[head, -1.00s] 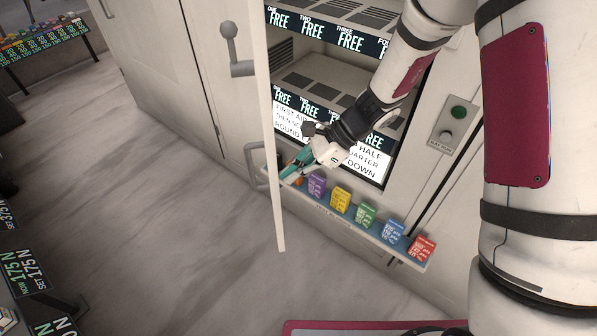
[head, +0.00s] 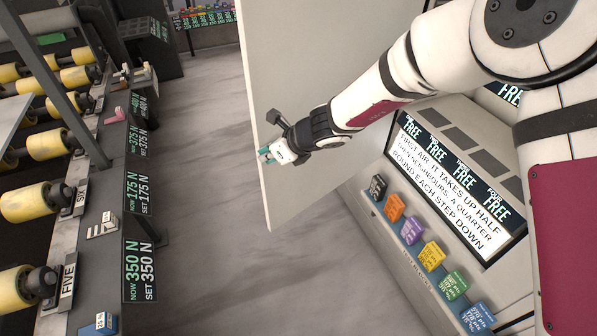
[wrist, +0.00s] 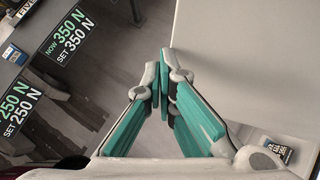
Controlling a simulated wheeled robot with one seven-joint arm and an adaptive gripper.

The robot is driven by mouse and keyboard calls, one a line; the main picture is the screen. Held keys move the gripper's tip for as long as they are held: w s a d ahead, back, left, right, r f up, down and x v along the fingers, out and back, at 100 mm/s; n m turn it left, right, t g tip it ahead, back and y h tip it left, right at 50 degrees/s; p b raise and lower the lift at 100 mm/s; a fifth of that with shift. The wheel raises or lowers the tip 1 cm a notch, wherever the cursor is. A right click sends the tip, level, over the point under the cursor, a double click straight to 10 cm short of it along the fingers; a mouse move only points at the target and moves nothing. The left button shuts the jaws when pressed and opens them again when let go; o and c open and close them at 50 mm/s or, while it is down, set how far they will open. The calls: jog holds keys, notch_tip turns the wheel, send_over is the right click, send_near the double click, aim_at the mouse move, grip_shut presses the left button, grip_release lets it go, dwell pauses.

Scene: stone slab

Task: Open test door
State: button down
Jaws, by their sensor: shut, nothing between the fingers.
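The test door (head: 300,60) is a tall, plain pale panel standing open, swung away from the cabinet. It also shows as a broad pale face in the wrist view (wrist: 250,60). My gripper (head: 265,156), with teal finger pads, is at the inner face of the door near its free edge. In the wrist view my gripper (wrist: 163,80) has its fingertips together with nothing held, beside the door's edge. I cannot tell whether the fingers touch the door. The door's outer side and handle are hidden.
The open cabinet (head: 450,180) with printed signs is at right. Several coloured boxes, one of them orange (head: 394,207), stand on a ledge below it.

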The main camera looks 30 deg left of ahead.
aim_at(263, 129)
jog(key=w+a+m+t+b, duration=0.1)
jog(key=w+a+m+t, duration=0.1)
jog(key=a, duration=0.6)
jog(key=shift+w+m, duration=0.4)
jog(key=shift+m, duration=0.2)
jog(key=shift+a+h, duration=0.1)
jog(key=shift+h, duration=0.2)
jog(key=v, duration=1.2)
jog(key=shift+s, duration=0.15)
